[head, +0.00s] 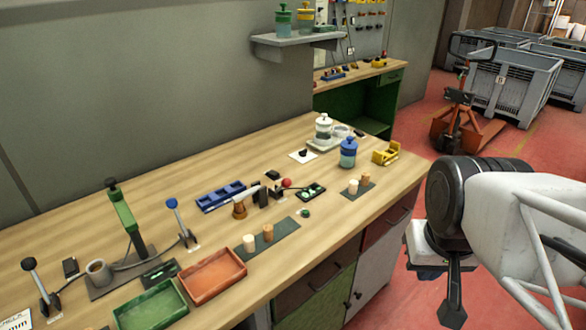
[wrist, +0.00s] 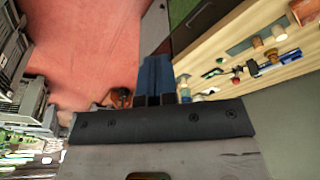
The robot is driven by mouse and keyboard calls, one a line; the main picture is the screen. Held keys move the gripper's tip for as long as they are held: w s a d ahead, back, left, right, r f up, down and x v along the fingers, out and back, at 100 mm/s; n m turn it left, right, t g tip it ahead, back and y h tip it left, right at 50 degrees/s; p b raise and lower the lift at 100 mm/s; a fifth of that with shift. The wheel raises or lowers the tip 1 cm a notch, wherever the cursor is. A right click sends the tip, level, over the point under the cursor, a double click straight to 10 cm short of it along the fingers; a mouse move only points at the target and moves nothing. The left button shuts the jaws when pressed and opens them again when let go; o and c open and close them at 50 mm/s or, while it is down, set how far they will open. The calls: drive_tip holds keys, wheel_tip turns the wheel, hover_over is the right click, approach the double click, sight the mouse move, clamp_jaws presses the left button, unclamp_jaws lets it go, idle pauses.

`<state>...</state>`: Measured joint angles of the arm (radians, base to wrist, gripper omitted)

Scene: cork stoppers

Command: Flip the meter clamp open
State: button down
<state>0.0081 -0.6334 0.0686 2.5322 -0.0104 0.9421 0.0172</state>
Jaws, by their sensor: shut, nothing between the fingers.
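The meter clamp cannot be singled out for sure. On the wooden bench stand a blue-knobbed lever (head: 173,207), a black-knobbed lever (head: 30,266) at the left end, and a small black fixture with a red knob (head: 286,183) near the middle. A dark box with a green face (head: 312,191) lies right of the red knob. My gripper (head: 452,310) hangs off the bench's right side, over the red floor, well apart from these. In the wrist view its fingers (wrist: 156,80) are together and empty.
A green press (head: 124,215) stands beside a mug (head: 98,270). Green (head: 150,306) and orange (head: 212,275) trays lie in front. Corks stand on dark mats (head: 285,231). A blue jar (head: 348,152) and yellow holder (head: 386,153) sit at the right. A pallet truck (head: 462,125) stands behind.

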drive_tip(key=shift+a, duration=0.1)
drive_tip(key=w+a+f+m+y, duration=0.4)
drive_tip(key=w+a+m+y, duration=0.15)
drive_tip(key=w+a, duration=0.2)
drive_tip(key=w+a+f+m+y, duration=0.4)
drive_tip(key=w+a+m+y, duration=0.15)
drive_tip(key=w, duration=0.35)
drive_tip(key=shift+w+f+m+t, duration=1.25)
drive_tip(key=shift+w+f+m, duration=0.55)
drive_tip(key=shift+w+m, duration=0.95)
drive_tip(key=shift+w+f+m+t, duration=1.2)
drive_tip(key=shift+w+f+m, duration=0.9)
drive_tip(key=shift+w, duration=0.9)
drive_tip(key=shift+w+f+m+t, duration=1.25)
drive_tip(key=shift+w+f+m, duration=0.3)
drive_tip(key=shift+w+m, duration=1.3)
drive_tip(key=shift+w+a, duration=0.1)
